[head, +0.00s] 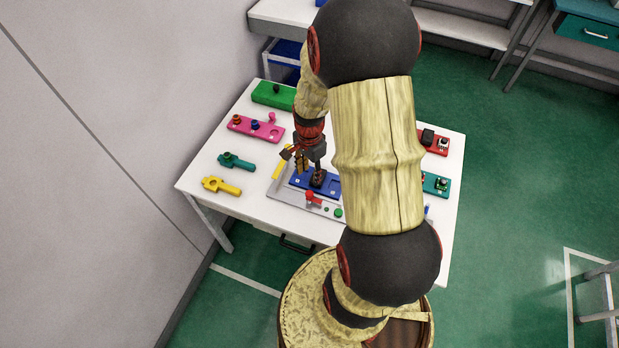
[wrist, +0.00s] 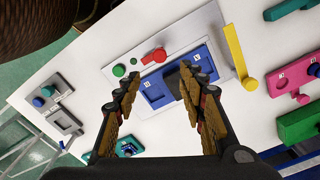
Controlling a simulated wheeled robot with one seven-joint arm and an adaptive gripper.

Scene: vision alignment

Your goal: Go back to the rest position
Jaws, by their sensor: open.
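My gripper (head: 306,155) is over the white table (head: 215,150), near a blue fixture (head: 330,184). In the wrist view my gripper (wrist: 168,88) has its two fingers spread apart with nothing clamped between them. The blue fixture (wrist: 153,88) lies ahead of the fingers, with a dark block (wrist: 176,76) on it close to the right fingertip. I cannot tell whether that finger touches the block. My arm hides part of the table's middle and right in the head view.
A red knob (head: 312,198) and green buttons (head: 338,212) sit on the grey panel near the fixture. A pink plate (head: 262,131), green block (head: 274,94), teal part (head: 236,161) and yellow part (head: 221,186) lie left. A red plate (head: 436,150) is right. Walls stand left.

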